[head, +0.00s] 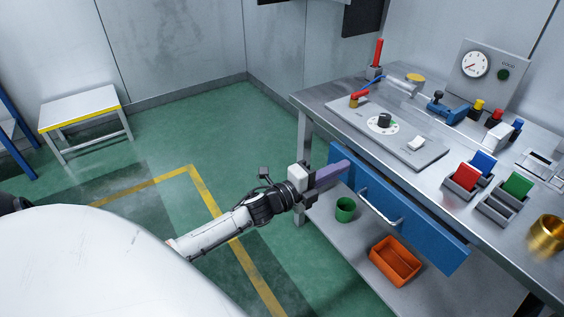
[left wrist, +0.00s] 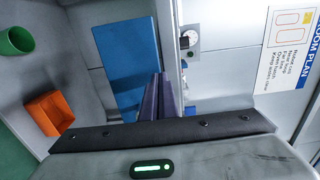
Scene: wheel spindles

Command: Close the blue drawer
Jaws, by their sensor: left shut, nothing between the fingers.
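The blue drawer (head: 425,232) is under the front edge of the steel workbench, with a silver handle (head: 380,207) on its front. I cannot tell from these frames how far it stands out. My left gripper (head: 346,165) is shut and empty, its purple fingers near the left end of the drawer front. In the left wrist view the shut fingers (left wrist: 160,95) point toward the bench, and the blue drawer (left wrist: 127,55) lies just left of them. Whether they touch it is unclear. My right gripper is not in view.
The workbench (head: 320,100) carries a panel with a dial, red, blue and green blocks in holders, and a brass cup (head: 548,236). A green cup (head: 345,210) and an orange bin (head: 394,262) are on the lower shelf.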

